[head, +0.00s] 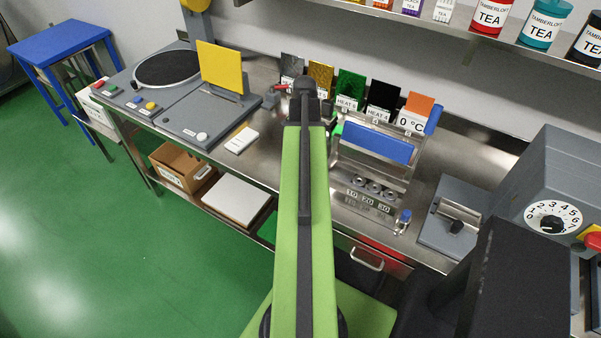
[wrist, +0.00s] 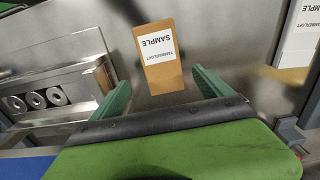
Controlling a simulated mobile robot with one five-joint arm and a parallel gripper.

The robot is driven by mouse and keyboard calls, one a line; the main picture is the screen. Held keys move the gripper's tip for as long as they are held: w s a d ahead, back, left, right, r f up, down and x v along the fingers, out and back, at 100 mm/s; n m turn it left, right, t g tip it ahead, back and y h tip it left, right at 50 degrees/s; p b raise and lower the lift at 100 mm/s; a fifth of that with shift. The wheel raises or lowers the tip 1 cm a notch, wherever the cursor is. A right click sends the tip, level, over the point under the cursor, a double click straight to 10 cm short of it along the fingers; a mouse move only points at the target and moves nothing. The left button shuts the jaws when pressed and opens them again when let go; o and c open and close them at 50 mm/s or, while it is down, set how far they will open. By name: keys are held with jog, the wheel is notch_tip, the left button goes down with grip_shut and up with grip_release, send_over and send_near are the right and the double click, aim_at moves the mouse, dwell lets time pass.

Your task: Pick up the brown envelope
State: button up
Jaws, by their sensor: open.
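The brown envelope (wrist: 166,80) shows in the wrist view, on the steel surface, with a white label reading "SAMPLE" upside down. My gripper (wrist: 160,77) is open, with one green finger on each side of the envelope's near end. The fingers look apart from it, with steel showing on both sides. I cannot tell how high the fingers are above it. In the head view my arm covers the middle of the bench and the envelope does not show. Only a bit of green beside the arm's end may be a finger.
In the wrist view, a steel fixture with round holes (wrist: 36,100) stands left, and another white-labelled item (wrist: 300,30) lies right. In the head view, coloured cards (head: 351,90) stand behind my arm, with a blue-panelled rack (head: 378,143) to the right and a yellow panel (head: 221,66) left.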

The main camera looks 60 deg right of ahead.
jog(key=f+b, duration=0.5)
jog(key=shift+w+a+f, duration=0.15)
jog(key=shift+w, duration=0.1)
jog(key=shift+r, duration=0.2)
jog(key=c, duration=1.4)
